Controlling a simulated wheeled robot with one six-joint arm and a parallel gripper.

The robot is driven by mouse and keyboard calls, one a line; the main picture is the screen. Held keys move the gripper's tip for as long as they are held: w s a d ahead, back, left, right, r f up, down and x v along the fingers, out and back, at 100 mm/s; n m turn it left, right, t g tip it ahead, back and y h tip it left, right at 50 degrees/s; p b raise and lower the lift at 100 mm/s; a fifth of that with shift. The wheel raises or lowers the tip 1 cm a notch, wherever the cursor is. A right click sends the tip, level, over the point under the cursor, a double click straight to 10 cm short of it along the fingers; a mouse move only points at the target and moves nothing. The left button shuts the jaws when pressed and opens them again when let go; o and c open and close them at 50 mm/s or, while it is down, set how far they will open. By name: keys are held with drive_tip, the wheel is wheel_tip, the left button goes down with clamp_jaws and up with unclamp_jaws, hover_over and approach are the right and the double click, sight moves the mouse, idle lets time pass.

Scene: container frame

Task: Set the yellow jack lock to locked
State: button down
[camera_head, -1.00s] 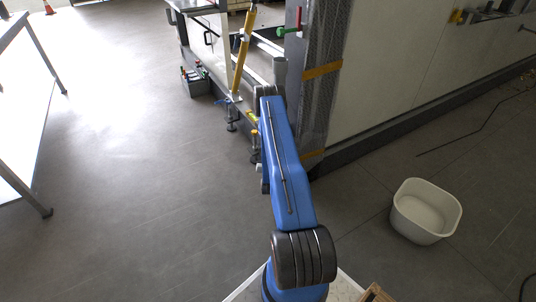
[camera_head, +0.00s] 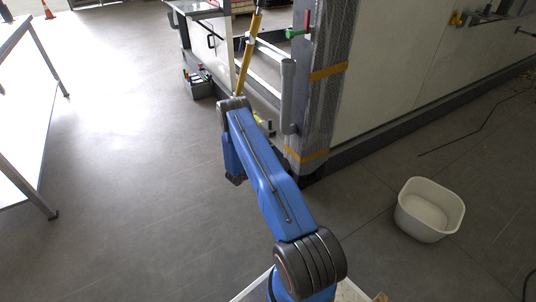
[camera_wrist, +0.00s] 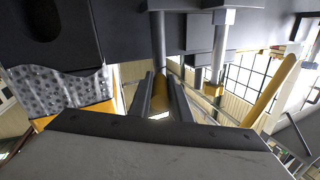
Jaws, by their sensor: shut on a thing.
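In the wrist view, the two dark fingers of my gripper (camera_wrist: 160,98) are close together around a small yellow part (camera_wrist: 161,87), which appears to be the yellow jack lock. It sits below a grey vertical rod (camera_wrist: 158,45), and the fingers cover much of it. Whether it stands locked or unlocked cannot be told. A second grey rod with a yellow block (camera_wrist: 212,90) stands to the right. In the head view, my blue arm hides the gripper and the held part. A bit of yellow (camera_head: 258,117) shows just beyond the arm.
A slanted yellow pole (camera_head: 247,62) stands behind the arm; it also shows in the wrist view (camera_wrist: 270,90). A grey cylinder (camera_head: 288,95) is on the perforated corner post (camera_head: 327,85). A white tub (camera_head: 429,210) is on the floor at right.

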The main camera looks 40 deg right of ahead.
drive_tip(key=shift+w+m+g, duration=0.3)
drive_tip(key=shift+m+g, duration=0.25)
drive_tip(key=shift+g, duration=0.35)
drive_tip(key=shift+w+m+g, duration=0.25)
drive_tip(key=shift+m+g, duration=0.25)
drive_tip(key=shift+g, duration=0.4)
drive_tip(key=shift+w+m+g, duration=0.3)
drive_tip(key=shift+m+g, duration=0.25)
drive_tip(key=shift+g, duration=0.35)
drive_tip(key=c, duration=1.6)
unclamp_jaws()
drive_tip(key=shift+c, duration=0.2)
drive_tip(key=shift+w+a, duration=0.1)
drive_tip(key=w+a, duration=0.2)
drive_tip(key=a, duration=1.5)
drive_tip(key=shift+w, duration=0.1)
